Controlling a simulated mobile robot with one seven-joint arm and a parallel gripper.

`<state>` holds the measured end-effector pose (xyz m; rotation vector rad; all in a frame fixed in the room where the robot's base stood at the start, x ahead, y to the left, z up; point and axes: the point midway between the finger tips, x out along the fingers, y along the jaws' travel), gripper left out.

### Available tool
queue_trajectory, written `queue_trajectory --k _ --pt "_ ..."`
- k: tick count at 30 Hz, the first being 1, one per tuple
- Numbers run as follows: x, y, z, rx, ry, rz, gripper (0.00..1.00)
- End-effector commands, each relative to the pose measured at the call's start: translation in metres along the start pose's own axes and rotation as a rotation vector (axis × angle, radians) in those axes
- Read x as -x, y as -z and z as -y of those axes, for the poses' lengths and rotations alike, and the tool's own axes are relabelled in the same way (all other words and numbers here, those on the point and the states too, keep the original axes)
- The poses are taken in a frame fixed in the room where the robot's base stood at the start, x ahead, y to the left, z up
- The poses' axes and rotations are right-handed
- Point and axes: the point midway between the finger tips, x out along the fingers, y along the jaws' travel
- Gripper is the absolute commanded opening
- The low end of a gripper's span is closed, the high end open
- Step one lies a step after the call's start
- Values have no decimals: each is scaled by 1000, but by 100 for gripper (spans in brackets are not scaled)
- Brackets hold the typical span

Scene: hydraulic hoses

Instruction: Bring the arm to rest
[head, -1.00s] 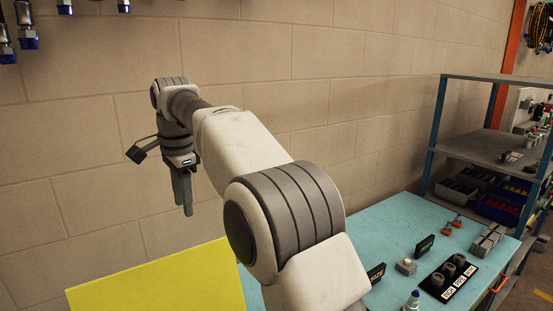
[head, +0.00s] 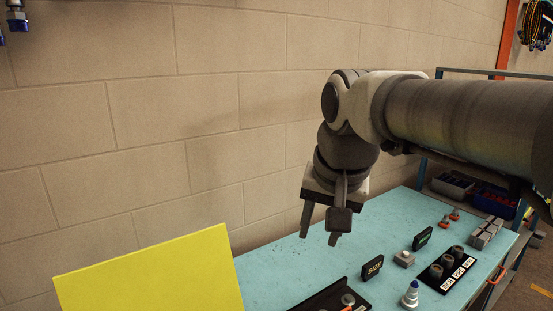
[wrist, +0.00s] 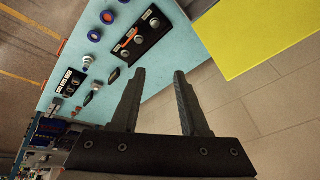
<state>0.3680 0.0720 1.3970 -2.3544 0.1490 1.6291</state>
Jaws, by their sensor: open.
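My gripper (head: 319,226) hangs pointing down above the turquoise bench (head: 272,272) in the head view, with nothing between its fingers. My arm reaches in from the right edge, across the upper right of that view. The bench (wrist: 85,22) lies to the left in that view.
A yellow panel (head: 150,275) stands at the left; it also shows in the wrist view (wrist: 255,35). The bench holds a black tray (head: 315,303), a SIZE sign (head: 373,267), a blue-topped fitting (head: 410,296) and a holder of dark cylinders (head: 437,285). A block wall stands behind.

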Motion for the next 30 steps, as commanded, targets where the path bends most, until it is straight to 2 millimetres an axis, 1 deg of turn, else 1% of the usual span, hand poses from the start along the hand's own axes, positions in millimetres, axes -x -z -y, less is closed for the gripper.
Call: queue_trajectory --k 1,6,9,12,15,18,21,30 --pt "-4 -13 -16 22 -2 -16 45" --pt "-17 -54 -59 119 -14 -62 45" --pt "-28 -79 -80 175 -24 -87 45" --pt "-38 -99 -97 224 -35 -108 45" --pt "-47 -114 -108 259 -45 -121 45" --pt "-52 -123 -114 281 -50 -130 45" --pt "-54 -126 -116 289 -53 -131 45" --pt "-54 -126 -116 290 -53 -131 45"
